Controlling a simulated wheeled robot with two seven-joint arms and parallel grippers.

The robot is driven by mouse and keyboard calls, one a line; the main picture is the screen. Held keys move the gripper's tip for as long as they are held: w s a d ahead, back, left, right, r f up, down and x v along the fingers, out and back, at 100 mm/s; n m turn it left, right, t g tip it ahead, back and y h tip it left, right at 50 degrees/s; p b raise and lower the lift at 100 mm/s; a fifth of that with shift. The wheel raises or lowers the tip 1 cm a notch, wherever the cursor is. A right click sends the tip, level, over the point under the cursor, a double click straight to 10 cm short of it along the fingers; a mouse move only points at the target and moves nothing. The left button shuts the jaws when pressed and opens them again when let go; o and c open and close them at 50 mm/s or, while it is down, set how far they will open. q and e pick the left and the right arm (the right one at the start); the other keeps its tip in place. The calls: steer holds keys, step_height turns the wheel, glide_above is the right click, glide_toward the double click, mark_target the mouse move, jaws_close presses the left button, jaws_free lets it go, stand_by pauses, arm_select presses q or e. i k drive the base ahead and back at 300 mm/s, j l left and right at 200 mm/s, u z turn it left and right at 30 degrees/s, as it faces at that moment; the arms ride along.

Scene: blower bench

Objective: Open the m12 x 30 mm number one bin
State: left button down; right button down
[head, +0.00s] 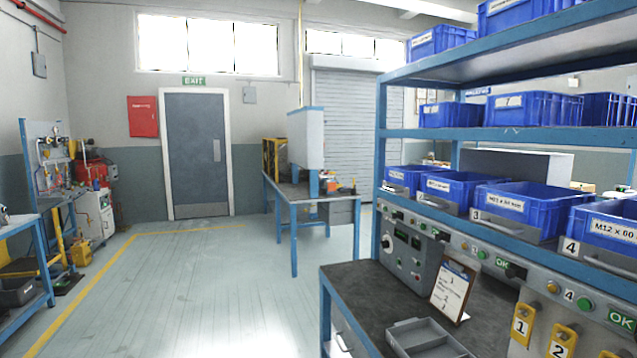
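A row of blue bins stands on the lower shelf of the blue rack at the right. The leftmost and farthest bin (423,175) has a white label too small to read; by its place in the row it may be number one. Beside it is a second blue bin (463,183). Nearer are a bin marked 3 (540,200) and a bin marked 4 (590,232) with an M12 x 60 label. The bins have grey front plates. Neither of my grippers is in view.
Below the bins runs a grey panel with green OK lights, and a grey control box (408,252). A clipboard (453,290) and a grey tray (425,338) are on the dark bench top (365,290). Yellow numbered tags hang at the right. Open floor (200,290) lies to the left.

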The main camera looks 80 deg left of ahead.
mark_target(404, 181)
steer(key=u, duration=2)
